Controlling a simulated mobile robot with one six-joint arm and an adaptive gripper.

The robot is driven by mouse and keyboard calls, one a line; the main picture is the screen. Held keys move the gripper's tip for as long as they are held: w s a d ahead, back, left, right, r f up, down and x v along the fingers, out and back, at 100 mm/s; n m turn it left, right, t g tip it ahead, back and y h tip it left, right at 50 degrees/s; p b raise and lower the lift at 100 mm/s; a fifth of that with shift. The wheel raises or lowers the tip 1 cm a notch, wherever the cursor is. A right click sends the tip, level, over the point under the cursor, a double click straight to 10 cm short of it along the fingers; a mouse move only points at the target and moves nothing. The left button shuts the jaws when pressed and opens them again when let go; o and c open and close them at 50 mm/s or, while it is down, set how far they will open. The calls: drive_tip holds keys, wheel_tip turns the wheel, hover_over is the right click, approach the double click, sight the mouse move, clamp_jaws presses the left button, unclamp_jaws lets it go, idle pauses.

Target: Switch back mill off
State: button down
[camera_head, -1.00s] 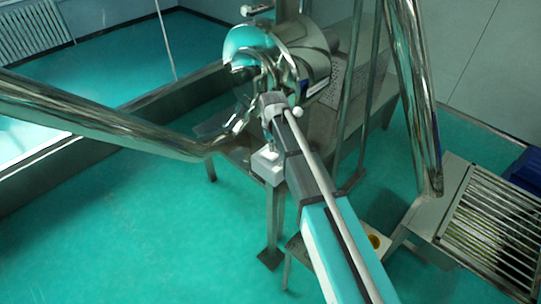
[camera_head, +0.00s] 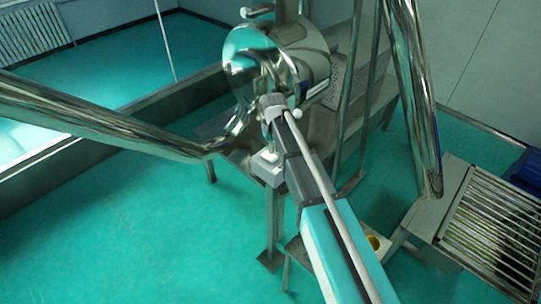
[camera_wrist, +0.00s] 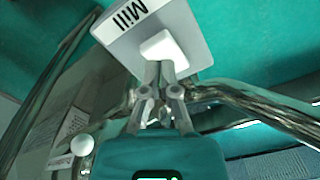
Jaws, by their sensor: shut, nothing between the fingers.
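The mill's switch box (camera_wrist: 152,35) is a pale grey panel labelled "Mill" at the top of the wrist view, with a white rocker switch (camera_wrist: 162,50) on it. The box (camera_head: 266,170) shows small and pale in the head view, on a post below the steel drum. My gripper (camera_wrist: 166,70) is shut and empty. Its fingertips lie over the lower edge of the white switch in the wrist view; whether they touch it is unclear. In the head view my gripper (camera_head: 267,148) is just above the box, partly hidden by my arm.
A shiny steel drum (camera_head: 300,60) stands behind the box. A thick pipe (camera_head: 110,118) runs in from the left and another pipe (camera_head: 415,90) rises on the right. A slatted grate (camera_head: 490,225) lies at the right. Green floor (camera_head: 130,230) is open at lower left.

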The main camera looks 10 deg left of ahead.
sight(273, 157)
drive_tip(key=shift+f+b, duration=1.5)
drive_tip(key=shift+b, duration=0.05)
idle(1.7)
drive_tip(key=shift+r+p, duration=3.55)
drive_tip(key=shift+d, duration=0.15)
drive_tip(key=s+d+m, duration=0.3)
drive_tip(key=s+d, duration=0.4)
drive_tip(key=d, duration=0.9)
drive_tip(key=s+d+f+m+b, duration=0.1)
drive_tip(key=s+d+m, duration=0.2)
drive_tip(key=d, duration=1.4)
drive_tip(key=s, duration=0.4)
drive_tip(key=shift+s+d+f, duration=0.2)
drive_tip(key=shift+f, duration=0.05)
